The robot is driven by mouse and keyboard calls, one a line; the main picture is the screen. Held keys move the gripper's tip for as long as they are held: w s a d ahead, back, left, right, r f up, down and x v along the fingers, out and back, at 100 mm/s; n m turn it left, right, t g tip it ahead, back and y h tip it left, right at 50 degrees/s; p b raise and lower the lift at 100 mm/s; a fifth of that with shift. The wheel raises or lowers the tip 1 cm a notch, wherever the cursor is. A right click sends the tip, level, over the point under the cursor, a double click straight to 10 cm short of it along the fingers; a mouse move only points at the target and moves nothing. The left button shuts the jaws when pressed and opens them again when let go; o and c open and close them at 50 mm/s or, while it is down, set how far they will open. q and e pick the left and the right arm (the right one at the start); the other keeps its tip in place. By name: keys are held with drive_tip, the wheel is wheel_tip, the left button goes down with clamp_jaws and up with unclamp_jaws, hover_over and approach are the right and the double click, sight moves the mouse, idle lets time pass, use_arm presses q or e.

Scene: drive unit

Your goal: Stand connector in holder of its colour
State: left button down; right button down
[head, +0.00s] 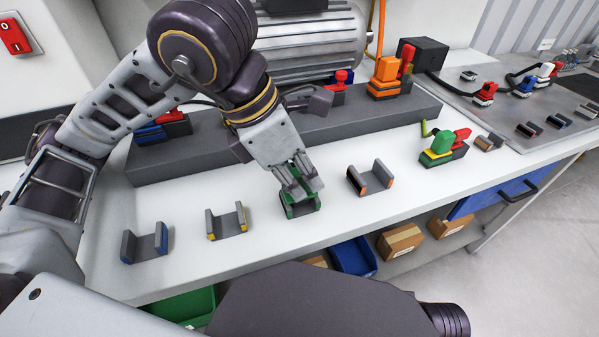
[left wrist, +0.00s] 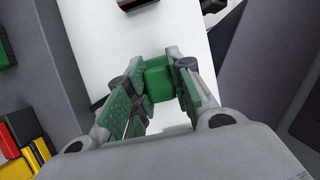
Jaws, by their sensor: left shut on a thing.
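My left gripper (head: 299,184) points down at the green-edged holder (head: 301,208), third from the left in a row on the white bench. In the left wrist view its fingers (left wrist: 160,88) are shut on a green connector (left wrist: 158,80). In the head view the fingers hide most of the connector, and I cannot tell whether it rests in the holder. The blue-edged holder (head: 145,244) and the yellow-edged holder (head: 227,222) stand empty to the left, the orange-edged holder (head: 370,179) empty to the right. My right gripper is not in view.
A long grey block (head: 215,150) lies behind the row, bearing an orange-and-red connector (head: 388,79) and others. A green, yellow and red connector piece (head: 443,147) stands to the right. Bins and boxes (head: 400,240) are under the bench edge.

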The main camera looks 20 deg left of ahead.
use_arm(q)
drive_tip(key=shift+f, duration=0.2)
idle(0.6)
drive_tip(key=c, duration=1.2)
unclamp_jaws()
drive_tip(key=shift+o, duration=0.2)
drive_tip(key=v, duration=1.2)
drive_tip(key=shift+a+r, duration=0.1)
wheel_tip(320, 180, up, 5)
drive_tip(key=p, duration=0.3)
drive_tip(key=shift+p, duration=0.35)
